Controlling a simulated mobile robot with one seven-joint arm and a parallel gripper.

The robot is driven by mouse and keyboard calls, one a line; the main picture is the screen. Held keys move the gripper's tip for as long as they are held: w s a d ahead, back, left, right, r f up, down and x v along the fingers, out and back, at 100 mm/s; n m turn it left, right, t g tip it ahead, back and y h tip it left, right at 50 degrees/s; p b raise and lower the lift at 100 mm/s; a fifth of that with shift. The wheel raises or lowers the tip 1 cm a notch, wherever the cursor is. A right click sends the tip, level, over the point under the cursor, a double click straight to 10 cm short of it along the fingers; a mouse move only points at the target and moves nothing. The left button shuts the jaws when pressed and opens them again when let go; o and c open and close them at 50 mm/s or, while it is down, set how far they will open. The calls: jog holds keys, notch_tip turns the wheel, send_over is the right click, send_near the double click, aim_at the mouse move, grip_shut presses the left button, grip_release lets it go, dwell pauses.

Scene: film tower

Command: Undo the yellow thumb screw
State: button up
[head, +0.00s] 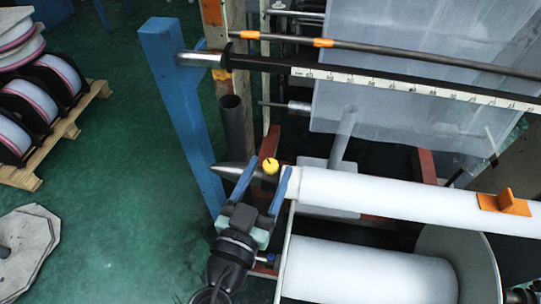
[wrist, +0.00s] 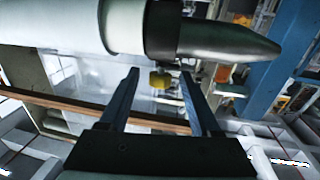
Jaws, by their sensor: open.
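The yellow thumb screw (head: 270,165) sits on the pointed shaft end (head: 232,171) beside the end of the white roll (head: 390,197). In the wrist view the screw (wrist: 160,80) sticks out from the dark collar (wrist: 162,30) next to the grey cone (wrist: 230,45). My gripper (head: 266,170) is open, with its two blue fingers spread to either side of the screw. In the wrist view the screw shows between the fingertips of the gripper (wrist: 160,73), apart from both. Whether the fingertips reach fully past it is hard to tell.
A blue post (head: 180,110) stands left of the shaft. A ruler bar (head: 400,88) crosses behind and above. A second white roll (head: 370,270) lies below, near my gripper. An orange block (head: 504,203) sits on the upper roll. Open green floor (head: 110,200) lies at left.

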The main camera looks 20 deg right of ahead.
jog(key=shift+x, duration=1)
jog(key=shift+a, duration=0.1)
grip_shut()
